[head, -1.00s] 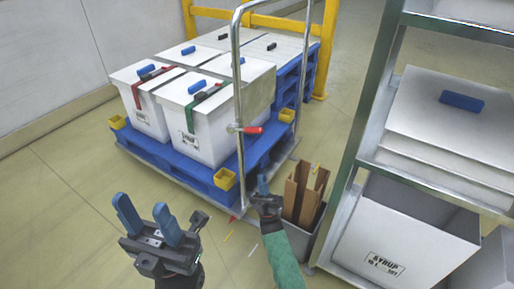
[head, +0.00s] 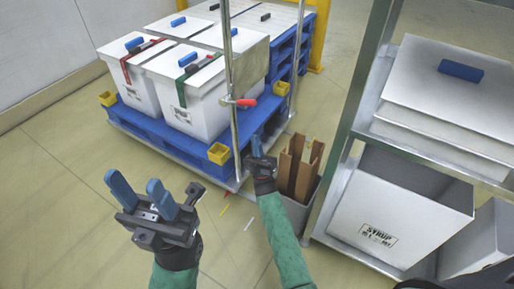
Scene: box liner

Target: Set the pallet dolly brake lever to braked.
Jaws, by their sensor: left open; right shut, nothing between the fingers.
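The pallet dolly (head: 238,183) stands at the upper middle of the head view, with a blue pallet (head: 160,146) on it and a metal handle frame (head: 230,60) at its near right corner. A red brake lever (head: 246,102) sticks out to the right from a clamp on the frame's upright. My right gripper (head: 256,148) is shut and empty, below the red lever and close to the dolly's right side. My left gripper (head: 138,192) is open and empty, in front of the dolly at the lower left.
White lidded boxes (head: 190,125) with blue handles stand on the pallet. A bin (head: 298,213) with brown cardboard pieces (head: 300,170) stands right beside my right arm. A metal shelf (head: 345,150) with white boxes fills the right. The floor at left is clear.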

